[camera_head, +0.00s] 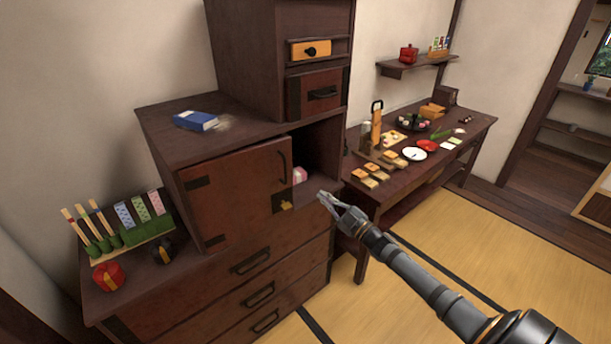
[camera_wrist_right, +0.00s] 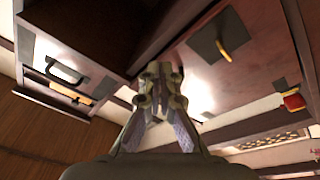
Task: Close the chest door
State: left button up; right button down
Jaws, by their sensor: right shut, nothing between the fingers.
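The chest door (camera_head: 235,190) is a red-brown panel with dark metal corner plates, a dark handle and a gold latch (camera_head: 286,204). It stands partly open, swung out from the dark wooden chest (camera_head: 160,140), with a dark gap at its right side. A pink-and-white item (camera_head: 299,175) shows inside the gap. My right gripper (camera_head: 326,198) is shut and empty, just right of the door's free edge near the latch. In the right wrist view, the shut fingertips (camera_wrist_right: 160,85) are beside the door panel (camera_wrist_right: 265,70) with its gold latch; contact is unclear. My left gripper is out of view.
A blue book (camera_head: 196,120) lies on the chest top. Skewers and a red pot (camera_head: 108,276) stand on the lower ledge at left. A low table (camera_head: 470,135) with food is at right. Tatami floor (camera_head: 440,225) is open in front.

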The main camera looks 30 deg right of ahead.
pick_arm(q)
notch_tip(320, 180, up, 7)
jog(key=p, duration=0.4)
pick_arm(e)
jog(key=s+a+m+g+h, duration=0.1)
jog(key=s+a+m+h, duration=0.2)
jog(key=s+a+m, duration=0.5)
jog(key=m+b, duration=0.2)
jog(key=b, duration=0.9)
send_near(292, 188)
jog(key=w, duration=0.2)
jog(key=w+b, duration=0.2)
jog(key=w, duration=0.1)
jog(key=shift+w+a+r+g, duration=0.25)
jog(key=shift+g, duration=0.05)
jog(key=shift+w, duration=0.6)
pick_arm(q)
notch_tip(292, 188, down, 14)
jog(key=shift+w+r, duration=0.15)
pick_arm(e)
jog(key=shift+r, duration=0.1)
